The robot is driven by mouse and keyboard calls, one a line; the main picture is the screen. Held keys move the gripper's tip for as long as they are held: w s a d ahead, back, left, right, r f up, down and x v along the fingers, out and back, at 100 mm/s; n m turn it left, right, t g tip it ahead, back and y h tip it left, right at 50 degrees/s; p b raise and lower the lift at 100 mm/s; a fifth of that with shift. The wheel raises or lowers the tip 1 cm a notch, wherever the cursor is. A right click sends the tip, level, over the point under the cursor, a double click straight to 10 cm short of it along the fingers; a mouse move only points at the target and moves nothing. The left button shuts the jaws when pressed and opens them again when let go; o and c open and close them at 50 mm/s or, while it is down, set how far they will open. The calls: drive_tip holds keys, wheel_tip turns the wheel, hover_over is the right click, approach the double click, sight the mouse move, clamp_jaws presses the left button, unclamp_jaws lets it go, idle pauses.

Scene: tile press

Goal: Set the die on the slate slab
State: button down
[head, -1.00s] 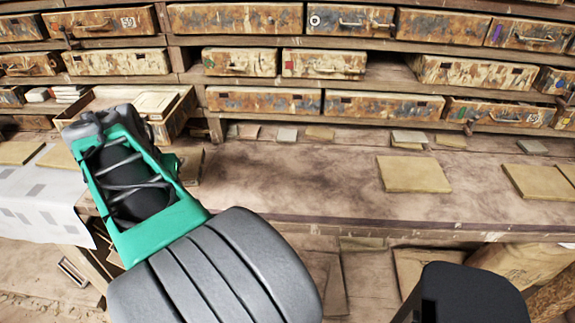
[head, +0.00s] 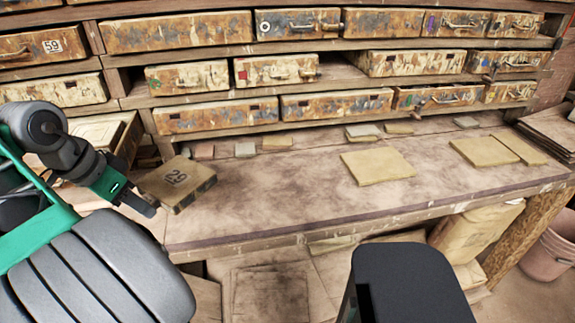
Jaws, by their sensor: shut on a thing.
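A flat tan block marked "29" (head: 178,183), which looks to be the die, is at the left end of the bench. My gripper (head: 148,203) is at its lower left edge and is shut on it; the far finger is partly hidden. The block looks slightly tilted, and I cannot tell whether it touches the bench. Several small thin slabs lie along the back of the bench, among them a grey-green one (head: 245,150) and a blue-grey one (head: 362,130). I cannot tell which is the slate slab.
A wooden bench (head: 290,195) has clear room in its middle. A tan tile (head: 378,168) lies right of centre, with more tan tiles (head: 482,151) further right. Shelves of worn drawers (head: 215,115) stand close behind. A pink bucket (head: 553,248) is at the lower right.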

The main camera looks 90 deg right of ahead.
sight(178, 194)
drive_tip(key=shift+w, duration=0.1)
drive_tip(key=s+d+f+b, duration=0.1)
drive_tip(key=d, duration=0.1)
drive_tip(key=s+d+f+b, duration=0.1)
drive_tip(key=s+d, duration=0.1)
drive_tip(key=d, duration=0.1)
drive_tip(key=s+d+f+b, duration=0.1)
drive_tip(key=s+d+f, duration=0.1)
drive_tip(key=shift+s+d+f, duration=0.1)
drive_tip(key=shift+s+d, duration=0.05)
drive_tip(key=shift+d, duration=0.05)
drive_tip(key=d+f, duration=0.1)
drive_tip(key=s+d+f+b, duration=0.1)
drive_tip(key=f, duration=0.1)
drive_tip(key=s+d+f, duration=0.1)
drive_tip(key=shift+s+d+f+b, duration=0.15)
drive_tip(key=shift+d+f+b, duration=0.2)
drive_tip(key=shift+f+b, duration=0.05)
drive_tip(key=shift+w+a+b+x, duration=0.15)
drive_tip(key=shift+b+x, duration=0.1)
drive_tip(key=shift+x, duration=0.7)
drive_tip(key=shift+w+a+b+x, duration=0.1)
drive_tip(key=shift+a+b+x, duration=0.1)
drive_tip(key=shift+x, duration=0.75)
drive_tip(key=shift+f, duration=0.15)
